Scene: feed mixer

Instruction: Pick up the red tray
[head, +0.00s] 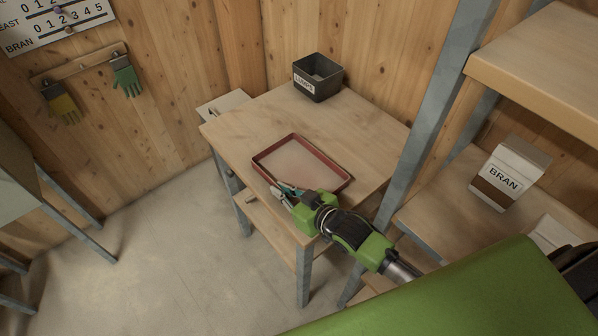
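The red tray (326,157) lies flat on the small wooden table (240,128). It is shallow, with a dark red rim and a pale inside that looks empty. My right gripper (279,190) is at the tray's near left side, its fingers close to the near rim. The gripper and arm hide part of that rim. I cannot tell whether the fingers touch the rim or are closed on it. My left gripper is not in view.
A dark box labelled LUMPS (318,78) stands at the table's back corner. Shelves at right hold a BRAN carton (508,176); a grey metal post (428,125) stands between them and the table. Gloves (126,76) hang on the wall.

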